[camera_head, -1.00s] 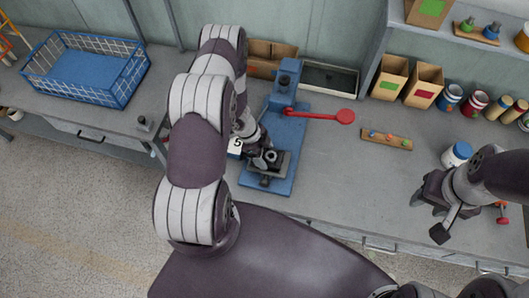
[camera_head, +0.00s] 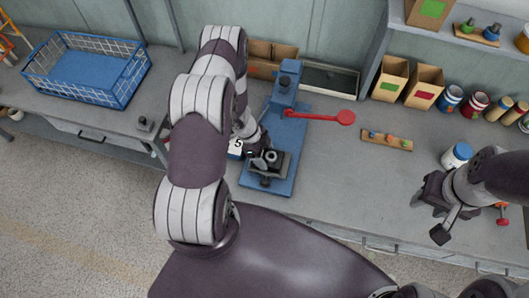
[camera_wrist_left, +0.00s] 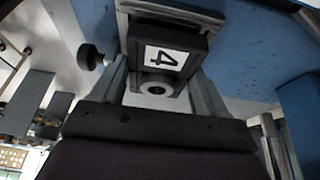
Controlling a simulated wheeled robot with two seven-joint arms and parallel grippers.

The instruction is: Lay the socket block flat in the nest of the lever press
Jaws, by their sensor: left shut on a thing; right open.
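The lever press is blue, with a blue base (camera_head: 282,181) and a red lever (camera_head: 318,116) pointing right. My left gripper (camera_head: 264,157) is over the dark nest (camera_head: 284,166) at the front of the press. It is shut on the dark socket block, whose round grey socket (camera_head: 271,156) faces up. In the left wrist view the block (camera_wrist_left: 157,72) sits between the two fingers, with a white label "4" and its ring visible. The nest's edge lies close behind it; whether the block rests fully flat is unclear. My right gripper (camera_head: 429,218) is open and empty, at the right.
A white label "5" (camera_head: 236,148) shows left of the press. A peg strip (camera_head: 387,141), cans (camera_head: 474,104) and cardboard boxes (camera_head: 424,87) stand to the right. A blue wire basket (camera_head: 125,85) is on the left bench. The bench front right of the press is clear.

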